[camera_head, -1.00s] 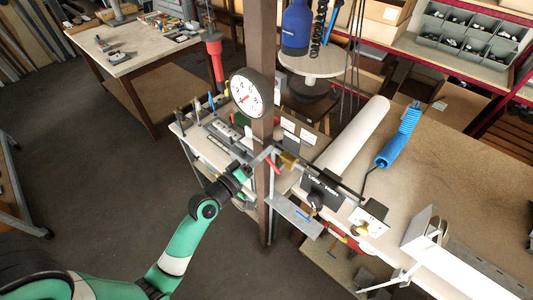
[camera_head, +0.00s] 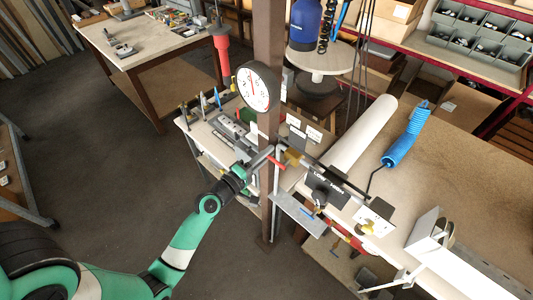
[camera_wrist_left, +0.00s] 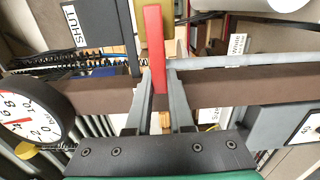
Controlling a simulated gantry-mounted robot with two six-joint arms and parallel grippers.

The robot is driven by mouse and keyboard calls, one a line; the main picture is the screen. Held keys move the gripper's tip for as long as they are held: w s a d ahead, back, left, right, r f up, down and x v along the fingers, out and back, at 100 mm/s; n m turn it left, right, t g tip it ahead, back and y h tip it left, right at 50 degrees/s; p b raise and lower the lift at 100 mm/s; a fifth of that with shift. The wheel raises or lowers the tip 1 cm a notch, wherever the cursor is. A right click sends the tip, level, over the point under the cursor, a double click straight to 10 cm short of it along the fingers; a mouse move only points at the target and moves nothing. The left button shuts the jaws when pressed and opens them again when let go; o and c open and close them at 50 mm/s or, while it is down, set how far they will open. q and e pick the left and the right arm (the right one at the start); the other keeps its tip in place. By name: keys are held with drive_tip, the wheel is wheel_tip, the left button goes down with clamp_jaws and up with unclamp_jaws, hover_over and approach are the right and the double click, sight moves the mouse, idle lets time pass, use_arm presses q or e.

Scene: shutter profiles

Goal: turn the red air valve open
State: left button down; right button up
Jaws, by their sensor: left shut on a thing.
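The red air valve handle (camera_head: 278,164) is a flat red lever beside the brown post, next to a brass valve body (camera_head: 292,157). In the left wrist view the red handle (camera_wrist_left: 154,40) stands upright in the picture, its lower end between my fingers. My left gripper (camera_head: 265,160) reaches in from the left and is shut on the handle; in the wrist view the gripper (camera_wrist_left: 158,74) has one finger on each side of it. A round white gauge (camera_head: 253,87) on the post has its red needle pointing nearly straight up. My right gripper is not in view.
The brown post (camera_head: 269,205) stands close to my left gripper. A black sign (camera_wrist_left: 75,22) reading SHUT is near the handle. A grey pipe (camera_wrist_left: 240,61) runs beside it. Right of the post is a bench (camera_head: 460,180) with a blue coiled hose (camera_head: 406,140) and white roll (camera_head: 358,138).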

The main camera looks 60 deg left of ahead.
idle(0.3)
use_arm(q)
drive_tip(key=c, duration=0.8)
unclamp_jaws()
drive_tip(key=b+v, duration=0.3)
drive_tip(key=v, duration=0.8)
drive_tip(key=shift+s, duration=0.3)
